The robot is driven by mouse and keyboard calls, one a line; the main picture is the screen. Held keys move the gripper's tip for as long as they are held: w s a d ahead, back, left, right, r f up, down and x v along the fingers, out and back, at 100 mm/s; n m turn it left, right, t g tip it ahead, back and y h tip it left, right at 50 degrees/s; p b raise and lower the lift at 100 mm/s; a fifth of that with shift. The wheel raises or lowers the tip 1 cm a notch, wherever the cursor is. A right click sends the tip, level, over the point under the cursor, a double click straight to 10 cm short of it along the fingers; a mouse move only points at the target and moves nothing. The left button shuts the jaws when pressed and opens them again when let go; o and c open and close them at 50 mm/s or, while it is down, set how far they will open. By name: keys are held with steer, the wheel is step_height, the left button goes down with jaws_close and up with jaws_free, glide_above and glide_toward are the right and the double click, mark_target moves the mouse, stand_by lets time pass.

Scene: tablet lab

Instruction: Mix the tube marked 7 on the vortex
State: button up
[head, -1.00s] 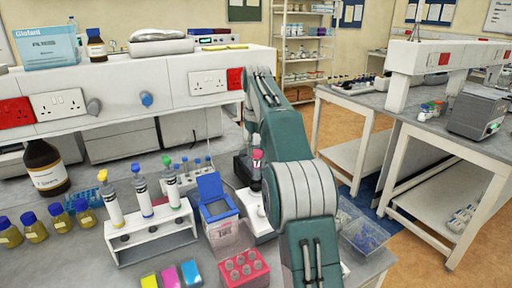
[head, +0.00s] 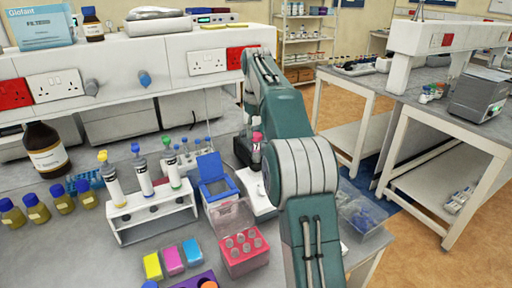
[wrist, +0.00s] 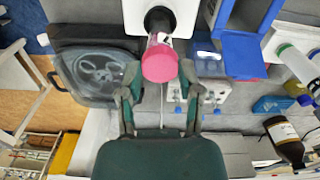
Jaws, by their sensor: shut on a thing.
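My gripper (wrist: 160,82) is shut on a tube with a pink cap (wrist: 159,63). The pink cap also shows in the head view (head: 257,137), beside my arm. In the wrist view the tube's lower end is at the black cup (wrist: 160,19) of a white device, which looks like the vortex. I cannot tell how firmly the tube's end rests in the cup. The vortex's white body (head: 253,190) is partly hidden behind my arm in the head view. No number on the tube can be read.
A white rack (head: 152,207) holds tubes with yellow, blue and green caps. A blue open-lidded box (head: 214,181) and a pink rack (head: 243,252) stand left of my arm. A clear bin (head: 362,215) is to the right. Brown bottle (head: 45,151) stands far left.

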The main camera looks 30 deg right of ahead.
steer(key=shift+f, duration=1.15)
stand_by(3.6)
stand_by(2.3)
steer(key=shift+r, duration=0.5)
steer(key=shift+c, duration=0.4)
steer(key=shift+r, duration=2.05)
